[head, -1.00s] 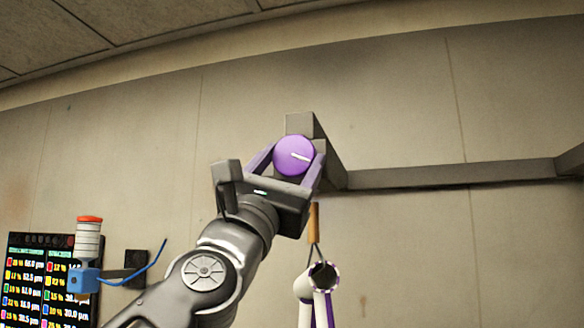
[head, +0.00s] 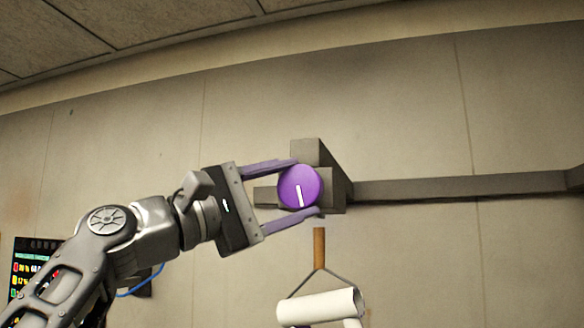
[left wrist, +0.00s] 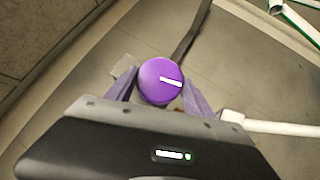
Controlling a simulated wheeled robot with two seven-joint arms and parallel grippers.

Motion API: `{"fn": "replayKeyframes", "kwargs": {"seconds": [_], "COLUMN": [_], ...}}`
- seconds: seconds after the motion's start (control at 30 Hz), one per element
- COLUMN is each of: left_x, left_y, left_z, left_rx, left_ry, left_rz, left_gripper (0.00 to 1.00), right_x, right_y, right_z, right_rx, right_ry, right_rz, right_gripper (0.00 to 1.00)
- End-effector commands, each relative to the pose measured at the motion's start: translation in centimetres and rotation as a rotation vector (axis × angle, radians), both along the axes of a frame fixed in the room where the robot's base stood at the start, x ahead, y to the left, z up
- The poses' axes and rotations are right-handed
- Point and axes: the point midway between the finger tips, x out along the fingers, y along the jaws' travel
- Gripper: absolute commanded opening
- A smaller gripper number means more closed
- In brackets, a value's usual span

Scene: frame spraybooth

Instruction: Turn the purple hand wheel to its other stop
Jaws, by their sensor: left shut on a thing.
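The purple hand wheel (head: 301,184) is a round knob with a white mark, on the grey block (head: 310,152) of a bracket at the wall. In the head view the mark points almost straight down. My left gripper (head: 308,188) comes in from the left and is shut on the wheel, one purple finger above it and one below. In the left wrist view the wheel (left wrist: 160,82) sits between the two fingers and its mark points right. The wheel hides part of the block behind it. My right gripper is in neither view.
A grey beam (head: 460,187) runs right from the block along the wall. A dark display panel (head: 28,262) is at lower left.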

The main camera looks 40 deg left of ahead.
Motion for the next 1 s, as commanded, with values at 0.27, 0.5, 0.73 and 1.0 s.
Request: {"fn": "replayKeyframes", "kwargs": {"seconds": [0.27,0.5,0.73,1.0], "left_x": [0.0,-0.1,-0.1,-0.1], "left_y": [0.2,0.1,0.1,0.2], "left_z": [0.6,0.4,0.4,0.4], "left_rx": [0.163,0.223,0.232,0.233], "left_ry": [0.054,0.076,0.078,0.077], "left_rz": [0.003,0.001,0.002,0.003], "left_gripper": [0.2,0.2,0.2,0.68], "right_x": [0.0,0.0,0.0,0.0], "right_y": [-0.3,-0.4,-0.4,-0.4], "right_z": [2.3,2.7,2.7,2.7], "right_rx": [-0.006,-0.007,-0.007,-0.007], "right_ry": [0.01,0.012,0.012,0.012], "right_rz": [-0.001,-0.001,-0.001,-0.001], "right_gripper": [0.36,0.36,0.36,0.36]}}
